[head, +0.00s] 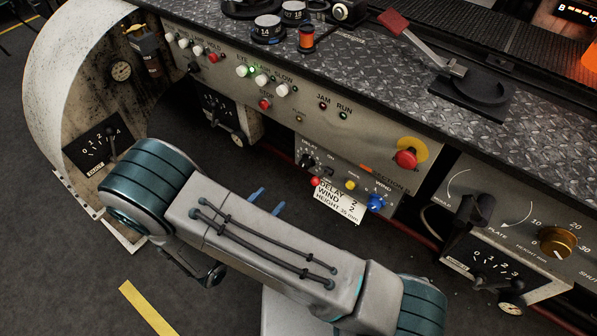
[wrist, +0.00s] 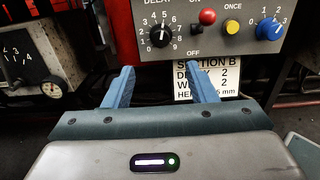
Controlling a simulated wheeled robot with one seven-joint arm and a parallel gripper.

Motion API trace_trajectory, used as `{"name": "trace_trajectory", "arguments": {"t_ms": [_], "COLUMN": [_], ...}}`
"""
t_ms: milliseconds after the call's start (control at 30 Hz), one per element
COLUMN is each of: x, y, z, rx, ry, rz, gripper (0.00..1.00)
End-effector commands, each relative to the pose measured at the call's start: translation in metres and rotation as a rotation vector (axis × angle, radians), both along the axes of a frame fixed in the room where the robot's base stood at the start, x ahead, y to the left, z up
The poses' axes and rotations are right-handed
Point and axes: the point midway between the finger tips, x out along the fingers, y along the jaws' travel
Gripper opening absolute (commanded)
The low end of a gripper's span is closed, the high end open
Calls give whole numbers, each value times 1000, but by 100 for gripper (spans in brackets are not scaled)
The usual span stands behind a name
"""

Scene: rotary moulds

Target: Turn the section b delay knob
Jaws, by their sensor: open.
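The section B delay knob is a black pointer knob (head: 308,160) under the word DELAY on a grey panel. In the wrist view the delay knob (wrist: 160,36) is ringed by numbers, near the top centre; its exact setting is hard to read. A white card (head: 338,202) below reads SECTION B, delay 2, wind 2; it also shows in the wrist view (wrist: 226,84). My gripper (wrist: 160,68) is open, its two blue fingers spread and empty. The fingers point at the panel, below the knob and apart from it. In the head view my gripper (head: 268,201) is left of the card.
A toggle switch marked OFF (wrist: 195,29), a red button (wrist: 207,17), a yellow button (wrist: 233,27) and a blue wind knob (wrist: 269,28) sit right of the delay knob. A red emergency button (head: 405,158) is further right. A dial box (wrist: 36,55) stands left.

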Motion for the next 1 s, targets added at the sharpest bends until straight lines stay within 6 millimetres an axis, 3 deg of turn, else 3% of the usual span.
{"name": "trace_trajectory", "arguments": {"t_ms": [167, 600, 800, 1000], "x": [18, 88, 104, 107], "y": [-15, -70, -81, -83], "z": [0, -1, 0, 0], "rx": [-1, 1, 1, 2], "ry": [-1, 1, 0, 1], "rz": [-3, -5, -3, -1], "gripper": [52, 52, 52, 52]}}
